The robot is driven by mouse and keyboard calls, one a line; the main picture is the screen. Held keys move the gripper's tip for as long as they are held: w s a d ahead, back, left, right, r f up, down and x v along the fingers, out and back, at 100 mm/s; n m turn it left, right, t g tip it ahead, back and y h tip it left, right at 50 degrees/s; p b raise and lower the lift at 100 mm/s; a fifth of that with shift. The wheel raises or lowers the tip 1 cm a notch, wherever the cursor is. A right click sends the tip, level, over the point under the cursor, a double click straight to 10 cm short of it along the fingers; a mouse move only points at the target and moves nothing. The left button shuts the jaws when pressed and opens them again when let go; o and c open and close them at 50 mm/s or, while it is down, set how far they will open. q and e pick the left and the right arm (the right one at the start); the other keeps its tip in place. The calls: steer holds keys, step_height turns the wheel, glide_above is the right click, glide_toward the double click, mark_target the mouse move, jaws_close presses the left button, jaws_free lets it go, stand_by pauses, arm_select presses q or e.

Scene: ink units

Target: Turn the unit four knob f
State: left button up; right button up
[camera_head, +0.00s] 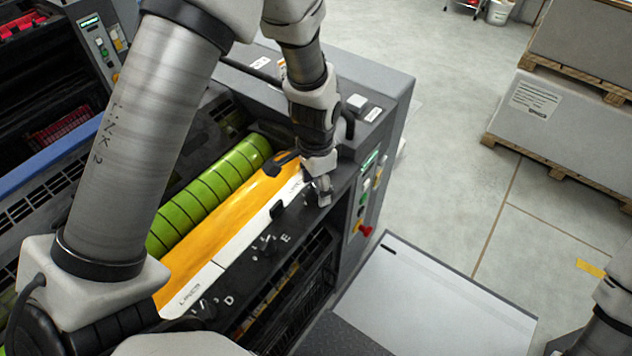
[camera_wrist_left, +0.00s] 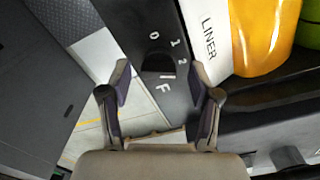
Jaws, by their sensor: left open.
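The knob f (camera_wrist_left: 158,64) is a dark round knob on the black panel strip, with the white letter F beside it and the digits 0, 1, 2 around it in the left wrist view. My left gripper (camera_wrist_left: 160,78) is open, its two fingertips to either side of the knob in that view. I cannot tell whether the fingers touch the knob or are still above it. In the head view my left gripper (camera_head: 322,190) is at the right end of the panel strip and mostly hides the knob. My right gripper is not in view.
The panel strip (camera_head: 245,262) carries knobs lettered D and E. Beside it lie a yellow ink tray (camera_head: 225,231) and a green roller (camera_head: 210,190). A side control panel with a red button (camera_head: 366,231) is close by. A grey-white flat cover (camera_head: 440,300) stands lower right.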

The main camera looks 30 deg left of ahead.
arm_select(q)
steer(key=shift+s+d+r, duration=0.1)
steer(key=shift+s, duration=0.1)
steer(key=c, duration=1)
steer(key=shift+c, duration=0.7)
steer(key=shift+n, duration=0.3)
steer(key=n+p, duration=0.2)
steer(key=n, duration=0.2)
steer(key=n+p, duration=0.2)
steer(key=n, duration=0.3)
